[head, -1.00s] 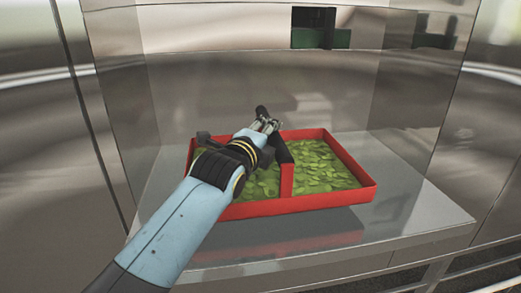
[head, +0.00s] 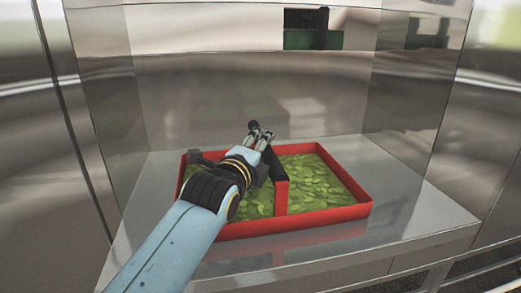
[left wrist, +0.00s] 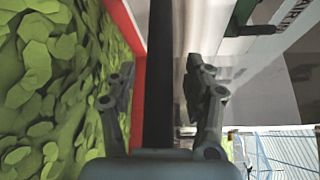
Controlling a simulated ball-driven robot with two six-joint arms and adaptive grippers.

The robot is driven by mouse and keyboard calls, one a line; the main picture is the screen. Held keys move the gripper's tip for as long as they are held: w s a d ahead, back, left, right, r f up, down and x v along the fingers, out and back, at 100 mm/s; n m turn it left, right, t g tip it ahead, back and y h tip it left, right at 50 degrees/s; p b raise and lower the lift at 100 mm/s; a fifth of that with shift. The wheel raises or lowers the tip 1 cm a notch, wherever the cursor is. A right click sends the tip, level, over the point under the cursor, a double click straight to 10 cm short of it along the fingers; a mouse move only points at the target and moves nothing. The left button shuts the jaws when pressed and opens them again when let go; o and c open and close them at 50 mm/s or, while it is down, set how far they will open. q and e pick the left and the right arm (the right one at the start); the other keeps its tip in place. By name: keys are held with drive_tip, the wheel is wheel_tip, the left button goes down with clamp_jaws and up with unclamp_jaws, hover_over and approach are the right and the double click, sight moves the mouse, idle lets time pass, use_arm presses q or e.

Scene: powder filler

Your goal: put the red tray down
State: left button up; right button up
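The red tray (head: 300,221) is on the steel shelf in the head view and looks level. It has two compartments filled with green leaves and a divider with a black handle (head: 279,168). My left gripper (head: 261,136) is at the far end of this handle, above the tray. In the left wrist view the fingers (left wrist: 160,90) are spread, with the black handle (left wrist: 158,60) between them and a visible gap on both sides. The tray's red rim (left wrist: 138,100) and leaves show at the left there. My right gripper is not in view.
The steel shelf (head: 410,218) has bare room to the right of the tray and in front of it. Steel walls (head: 250,95) enclose it at the back and sides. A dark opening with a green part (head: 312,38) is in the back wall.

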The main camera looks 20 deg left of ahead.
use_arm(q)
drive_tip(key=shift+r, duration=0.15)
drive_tip(key=s+r+p, duration=0.1)
drive_tip(key=s+p, duration=0.6)
drive_tip(key=s, duration=0.5)
drive_tip(key=shift+d+p, duration=0.3)
drive_tip(key=shift+p, duration=0.1)
